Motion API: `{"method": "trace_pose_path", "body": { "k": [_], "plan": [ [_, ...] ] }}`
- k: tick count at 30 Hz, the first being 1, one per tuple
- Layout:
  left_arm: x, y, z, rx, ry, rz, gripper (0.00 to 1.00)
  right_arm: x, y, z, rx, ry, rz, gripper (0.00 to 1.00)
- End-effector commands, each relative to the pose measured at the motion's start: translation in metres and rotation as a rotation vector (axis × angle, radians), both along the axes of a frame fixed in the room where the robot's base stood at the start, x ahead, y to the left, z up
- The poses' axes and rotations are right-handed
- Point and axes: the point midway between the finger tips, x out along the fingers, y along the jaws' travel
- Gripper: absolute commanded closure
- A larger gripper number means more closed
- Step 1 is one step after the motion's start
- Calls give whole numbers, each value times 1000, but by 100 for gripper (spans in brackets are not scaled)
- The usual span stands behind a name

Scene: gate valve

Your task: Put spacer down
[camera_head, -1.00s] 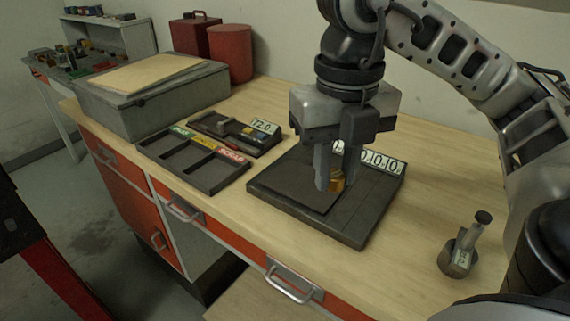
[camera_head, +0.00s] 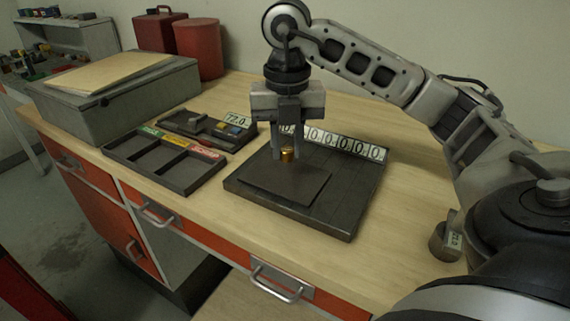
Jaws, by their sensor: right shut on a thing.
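The spacer (camera_head: 287,154) is a small brass-coloured cylinder. My right gripper (camera_head: 288,154) is shut on it, with the fingers pointing down over the dark board (camera_head: 333,219). The spacer is upright and at or just above the raised dark plate (camera_head: 284,182) on the board, near its far edge. I cannot tell if it touches the surface. A row of white number labels (camera_head: 345,146) runs along the board's far edge. My left gripper does not show.
A black three-compartment tray (camera_head: 186,183) with green, yellow and red labels lies left of the board. Behind it is a gauge tray (camera_head: 184,127) marked 72.0. A grey case (camera_head: 125,107) stands at the left. A small labelled metal piece (camera_head: 446,238) is at the right, partly hidden by my arm.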

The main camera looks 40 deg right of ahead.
Motion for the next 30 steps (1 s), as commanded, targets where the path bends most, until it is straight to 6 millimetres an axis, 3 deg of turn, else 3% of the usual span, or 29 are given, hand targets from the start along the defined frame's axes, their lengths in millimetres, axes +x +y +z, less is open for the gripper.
{"method": "trace_pose_path", "body": {
  "k": [12, 24, 25, 27, 30],
  "plan": [
    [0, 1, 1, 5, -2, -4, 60, 10, -5, -42, -1, 0, 1, 100],
    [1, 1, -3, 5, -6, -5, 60, 10, -5, -47, 0, -2, 0, 100],
    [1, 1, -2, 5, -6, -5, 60, 10, -5, -47, 0, -2, 0, 75],
    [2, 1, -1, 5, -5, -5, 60, 10, -5, -46, 0, -2, 0, 56],
    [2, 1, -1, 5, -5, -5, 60, 10, -5, -46, 0, -1, 0, 56]
  ]
}}
